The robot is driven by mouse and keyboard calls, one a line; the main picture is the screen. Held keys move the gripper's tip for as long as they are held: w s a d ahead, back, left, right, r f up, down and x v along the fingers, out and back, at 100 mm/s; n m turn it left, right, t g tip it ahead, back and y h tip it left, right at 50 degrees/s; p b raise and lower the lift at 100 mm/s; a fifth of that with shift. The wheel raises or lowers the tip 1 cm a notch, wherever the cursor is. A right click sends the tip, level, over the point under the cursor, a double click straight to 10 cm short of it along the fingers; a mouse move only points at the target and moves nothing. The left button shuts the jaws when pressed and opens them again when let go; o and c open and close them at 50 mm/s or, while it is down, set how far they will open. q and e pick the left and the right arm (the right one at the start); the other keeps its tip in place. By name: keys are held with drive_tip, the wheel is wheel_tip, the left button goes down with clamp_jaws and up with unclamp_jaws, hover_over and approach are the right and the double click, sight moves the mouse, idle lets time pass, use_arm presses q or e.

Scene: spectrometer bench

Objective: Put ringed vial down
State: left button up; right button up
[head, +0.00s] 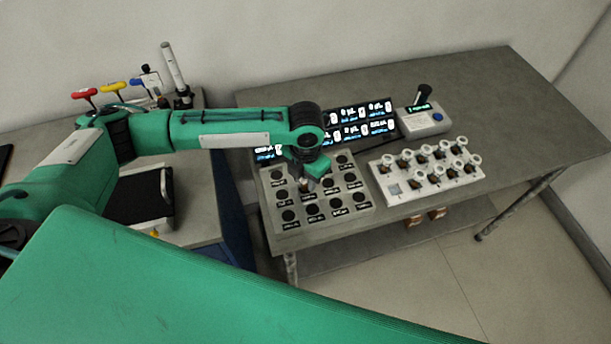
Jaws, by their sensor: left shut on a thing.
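My left gripper (307,183) is over the grey board with dark round holes (293,229), pointing down near its middle. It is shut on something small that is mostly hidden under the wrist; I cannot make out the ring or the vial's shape. Whether the held thing touches the board cannot be told. A white rack (410,199) to the right holds several vials with white round tops (461,141). One square place at the rack's front left (395,189) shows no vial. My right gripper is not in view.
Dark display panels with lit readouts (350,132) stand behind the board. A grey device with a green screen (421,118) is behind the rack. The table's right part (535,120) is bare. Coloured-handled taps (113,87) stand on the left bench.

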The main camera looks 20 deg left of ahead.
use_arm(q)
drive_tip(key=shift+f, duration=0.15)
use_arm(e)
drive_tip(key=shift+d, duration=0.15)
use_arm(q)
drive_tip(key=o, duration=0.9)
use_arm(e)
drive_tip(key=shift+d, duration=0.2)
use_arm(q)
drive_tip(key=shift+o, duration=0.2)
wheel_tip(320, 180, up, 12)
drive_tip(key=b, duration=0.3)
drive_tip(key=shift+r, duration=0.2)
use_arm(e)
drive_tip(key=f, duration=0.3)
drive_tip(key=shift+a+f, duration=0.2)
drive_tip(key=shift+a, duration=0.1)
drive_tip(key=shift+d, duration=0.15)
